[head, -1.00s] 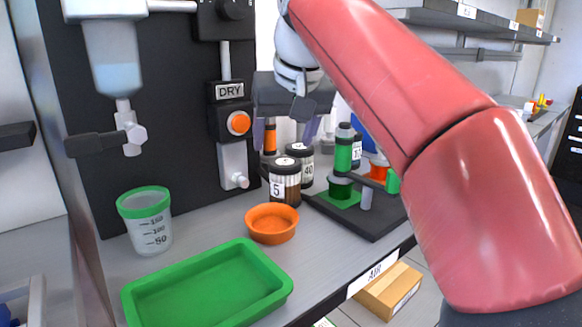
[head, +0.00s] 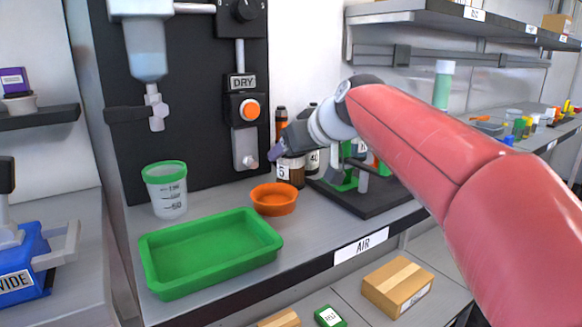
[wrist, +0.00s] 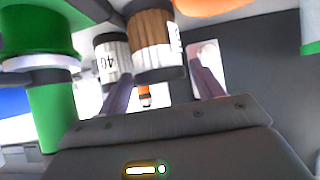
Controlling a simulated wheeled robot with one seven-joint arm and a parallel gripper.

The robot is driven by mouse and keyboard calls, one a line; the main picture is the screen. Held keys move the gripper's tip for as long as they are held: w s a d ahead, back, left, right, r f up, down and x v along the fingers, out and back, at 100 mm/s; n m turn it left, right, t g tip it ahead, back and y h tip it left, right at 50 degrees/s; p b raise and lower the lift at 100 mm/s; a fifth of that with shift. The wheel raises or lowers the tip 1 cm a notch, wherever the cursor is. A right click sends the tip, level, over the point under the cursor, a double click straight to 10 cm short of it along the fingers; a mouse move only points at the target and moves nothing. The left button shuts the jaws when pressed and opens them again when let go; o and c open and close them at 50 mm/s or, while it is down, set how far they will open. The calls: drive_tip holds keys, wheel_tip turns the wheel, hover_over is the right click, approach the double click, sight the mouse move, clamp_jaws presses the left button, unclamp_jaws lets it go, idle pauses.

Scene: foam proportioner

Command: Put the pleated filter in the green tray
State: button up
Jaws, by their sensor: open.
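A brown ribbed cylinder with dark end caps and a "5" label (head: 291,171) stands on the bench behind the orange bowl; it looks like the pleated filter. In the wrist view its brown ribbed body (wrist: 152,38) shows just beyond and between the fingers. A paler ribbed cylinder marked "40" (wrist: 112,58) stands beside it; it also shows in the head view (head: 313,160). My gripper (head: 276,152) is open, tilted, near the top of the "5" cylinder, partly covering it. In the wrist view my gripper (wrist: 162,68) holds nothing. The green tray (head: 152,278) is empty at the bench's front left.
An orange bowl (head: 274,200) sits between the tray and the cylinders. A green-rimmed measuring cup (head: 166,192) stands behind the tray. A dark stand (head: 372,205) with green parts is to the right. The black panel (head: 190,130) with its orange knob (head: 250,110) rises behind.

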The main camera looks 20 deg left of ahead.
drive_tip(key=shift+x, duration=1.05)
drive_tip(key=c, duration=0.9)
